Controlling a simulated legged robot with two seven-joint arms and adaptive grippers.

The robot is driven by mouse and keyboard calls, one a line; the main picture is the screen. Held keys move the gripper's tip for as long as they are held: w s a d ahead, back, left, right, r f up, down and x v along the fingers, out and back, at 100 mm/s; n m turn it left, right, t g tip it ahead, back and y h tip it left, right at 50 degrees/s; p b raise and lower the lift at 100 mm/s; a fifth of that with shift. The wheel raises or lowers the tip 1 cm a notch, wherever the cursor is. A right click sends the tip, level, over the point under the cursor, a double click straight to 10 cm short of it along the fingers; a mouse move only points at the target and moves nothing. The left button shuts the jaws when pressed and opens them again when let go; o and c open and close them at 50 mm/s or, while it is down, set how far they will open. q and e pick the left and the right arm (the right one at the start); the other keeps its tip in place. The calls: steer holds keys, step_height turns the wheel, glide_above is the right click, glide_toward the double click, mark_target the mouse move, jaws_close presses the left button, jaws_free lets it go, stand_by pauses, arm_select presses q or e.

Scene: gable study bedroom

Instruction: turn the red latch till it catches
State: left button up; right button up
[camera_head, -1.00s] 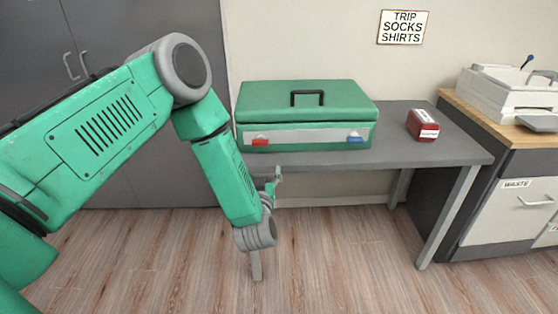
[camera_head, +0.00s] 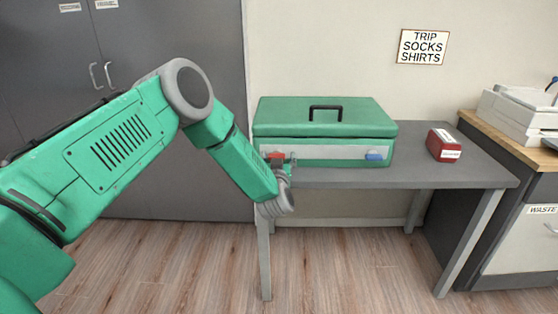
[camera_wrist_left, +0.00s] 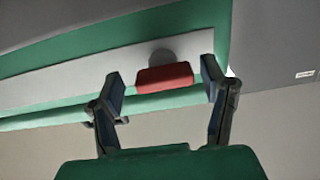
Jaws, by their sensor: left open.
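The red latch (camera_head: 275,155) sits at the left of the pale strip on the front of the green case (camera_head: 325,117). A blue latch (camera_head: 376,155) is at the right end of that strip. My left gripper (camera_head: 284,160) is at the red latch and partly covers it in the head view. In the left wrist view, the red latch (camera_wrist_left: 164,78) lies in the gap between the two open fingers of the gripper (camera_wrist_left: 162,90), with space on both sides. My right gripper is not in view.
The case stands on a grey table (camera_head: 425,170). A dark red box (camera_head: 443,145) with a white label lies to its right. A cabinet (camera_head: 520,215) with papers and trays stands at far right. Grey wardrobe doors (camera_head: 170,60) are behind my left arm.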

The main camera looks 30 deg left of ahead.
arm_select(q)
steer(key=shift+w+a+f, duration=0.1)
steer(key=shift+a+f, duration=0.1)
steer(key=shift+a, duration=0.45)
steer(key=shift+d+r, duration=0.1)
steer(key=shift+d, duration=0.35)
steer(key=c, duration=1.2)
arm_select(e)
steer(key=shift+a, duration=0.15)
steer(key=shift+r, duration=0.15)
